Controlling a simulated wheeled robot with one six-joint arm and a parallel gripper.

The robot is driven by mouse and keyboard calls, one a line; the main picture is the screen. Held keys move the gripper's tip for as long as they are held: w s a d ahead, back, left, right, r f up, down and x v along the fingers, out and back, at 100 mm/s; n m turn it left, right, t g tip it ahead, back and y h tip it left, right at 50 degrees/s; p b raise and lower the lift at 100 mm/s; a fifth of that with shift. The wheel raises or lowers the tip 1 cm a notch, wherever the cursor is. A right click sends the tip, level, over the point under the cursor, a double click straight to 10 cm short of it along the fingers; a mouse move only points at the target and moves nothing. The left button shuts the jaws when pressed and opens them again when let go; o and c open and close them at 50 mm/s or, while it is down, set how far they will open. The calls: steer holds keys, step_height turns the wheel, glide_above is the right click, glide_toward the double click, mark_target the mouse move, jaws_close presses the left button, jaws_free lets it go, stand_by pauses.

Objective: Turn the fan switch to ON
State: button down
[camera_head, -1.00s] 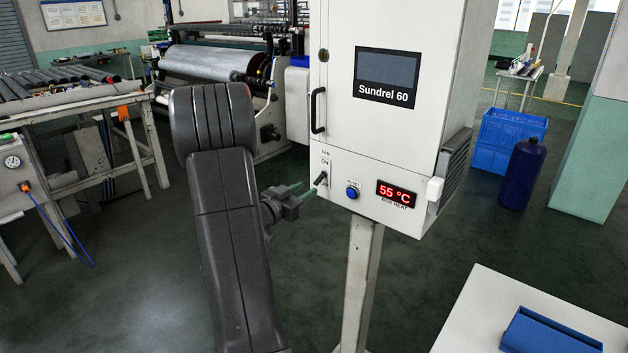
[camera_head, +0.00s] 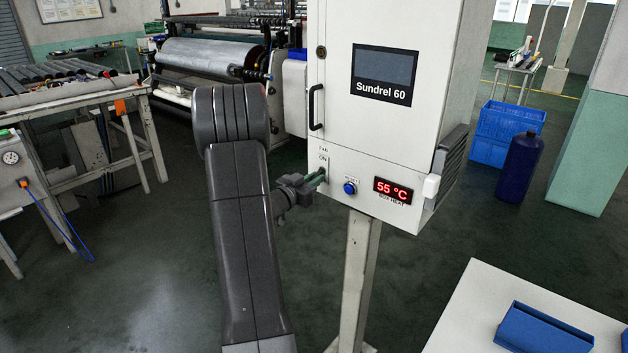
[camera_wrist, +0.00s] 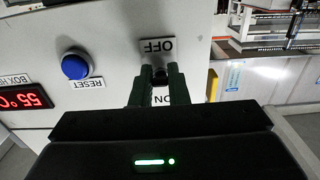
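The fan switch is a small dark lever on the front of the white Sundrel 60 box (camera_head: 342,130), under a FAN / ON label. In the wrist view, which is upside down, the switch (camera_wrist: 160,76) sits between the OFF label (camera_wrist: 158,45) above and the partly covered ON label (camera_wrist: 162,98) below. My gripper (camera_head: 318,177) is at the panel. Its two dark green fingers (camera_wrist: 159,80) stand close on either side of the lever and look closed on it. In the head view the fingers mostly hide the lever. Its exact tilt is hard to tell.
A blue RESET button (camera_head: 350,188) and a red 55 °C display (camera_head: 393,191) are right of the switch. A door handle (camera_head: 316,107) is above. A white table (camera_head: 478,310) with a blue tray (camera_head: 543,330) stands at front right.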

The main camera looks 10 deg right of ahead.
mark_target(318, 173)
steer(key=shift+r, duration=0.1)
steer(key=shift+r+g+y+p, duration=0.3)
steer(key=shift+r+y+p, duration=0.15)
steer(key=shift+p, duration=0.8)
steer(key=shift+a+r+g+y+p, duration=0.15)
steer(key=shift+g+y+p, duration=0.25)
steer(key=shift+y+p, duration=0.2)
steer(key=shift+r+g+y, duration=0.25)
steer(key=shift+g+y, duration=0.55)
steer(key=shift+y, duration=0.15)
steer(key=shift+d+r+g+y, duration=0.1)
steer(key=shift+r+g+y, duration=0.25)
steer(key=shift+g+y, duration=0.45)
steer(key=shift+d+r+g+y, duration=0.1)
steer(key=shift+r+g+y, duration=0.2)
steer(key=shift+g+y, duration=0.5)
steer(key=shift+w+r+y, duration=0.1)
steer(key=shift+y, duration=0.3)
steer(key=c, duration=1.4)
jaws_free()
